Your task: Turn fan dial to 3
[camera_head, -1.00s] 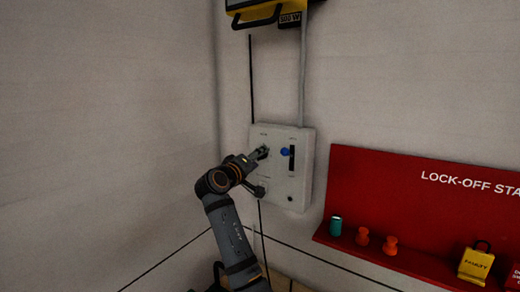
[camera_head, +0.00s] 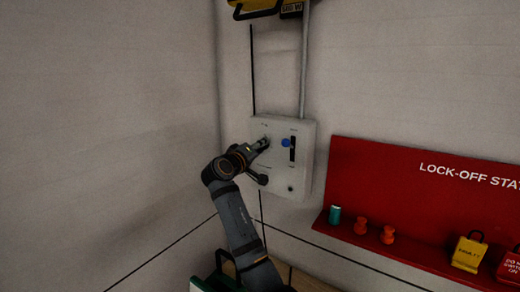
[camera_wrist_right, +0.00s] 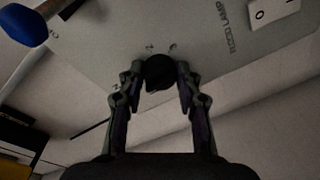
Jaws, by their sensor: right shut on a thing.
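The control panel (camera_head: 300,177) is a pale grey box on the wall. The fan dial (camera_wrist_right: 158,72) is a small round black knob on its face, seen between the fingertips in the right wrist view. My right gripper (camera_head: 263,144) reaches the panel's upper left and is shut on the dial (camera_wrist_right: 157,82), one finger on each side. In the head view the gripper hides the dial, and I cannot read its setting. My left gripper is not in view.
A blue knob (camera_head: 286,142) on a dark slot is close to the right of the gripper. It also shows in the wrist view (camera_wrist_right: 22,25). A white switch (camera_wrist_right: 270,10) is on the panel. A red lock-off board (camera_head: 400,190) with several small items is at right.

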